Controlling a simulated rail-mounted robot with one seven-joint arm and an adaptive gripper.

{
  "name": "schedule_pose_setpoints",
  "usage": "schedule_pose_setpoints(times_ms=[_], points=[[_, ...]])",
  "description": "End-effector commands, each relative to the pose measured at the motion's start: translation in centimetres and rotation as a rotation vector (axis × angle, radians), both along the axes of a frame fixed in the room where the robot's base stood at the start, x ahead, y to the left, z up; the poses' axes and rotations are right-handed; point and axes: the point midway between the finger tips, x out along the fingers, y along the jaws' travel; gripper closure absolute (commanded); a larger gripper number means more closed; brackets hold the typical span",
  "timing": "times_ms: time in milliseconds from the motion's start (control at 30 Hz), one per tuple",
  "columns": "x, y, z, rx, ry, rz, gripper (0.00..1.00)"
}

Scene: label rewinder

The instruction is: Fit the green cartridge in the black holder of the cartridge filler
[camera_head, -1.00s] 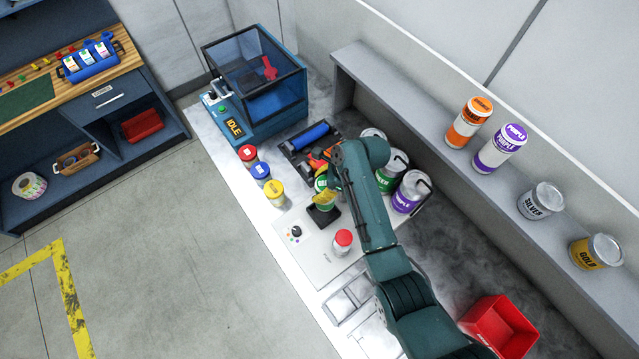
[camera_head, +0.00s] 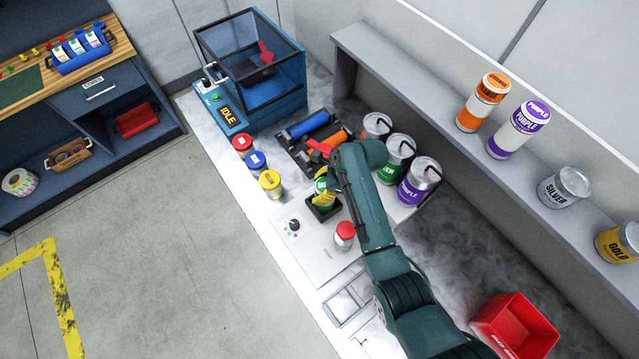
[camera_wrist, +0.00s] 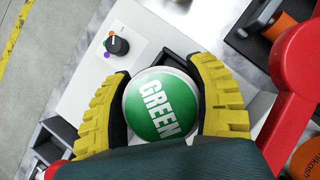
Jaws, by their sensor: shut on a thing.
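The green cartridge (camera_wrist: 160,112), with a round lid marked GREEN, sits between the yellow fingers of my gripper (camera_wrist: 163,103) in the wrist view. My gripper (camera_head: 325,187) is shut on it, and the cartridge is mostly covered by the fingers in the head view. The black holder (camera_head: 323,213) of the cartridge filler (camera_head: 309,252) lies directly beneath.
Paint cans (camera_head: 419,181) stand behind my arm. A black tray (camera_head: 290,149) with blue and orange rolls lies behind the filler. A red bin (camera_head: 515,327) is at lower right.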

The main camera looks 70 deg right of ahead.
Motion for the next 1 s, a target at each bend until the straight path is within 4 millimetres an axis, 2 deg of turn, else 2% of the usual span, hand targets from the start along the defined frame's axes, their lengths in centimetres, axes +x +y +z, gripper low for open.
schedule_pose_setpoints(times_ms=[800, 833, 1000], points=[[0.08, -0.09, -1.05, -0.003, -0.003, 0.0, 0.8], [0.09, -0.1, -1.06, -0.003, -0.003, 0.0, 0.37], [0.08, -0.08, -1.05, -0.003, -0.003, 0.0, 0.05]])
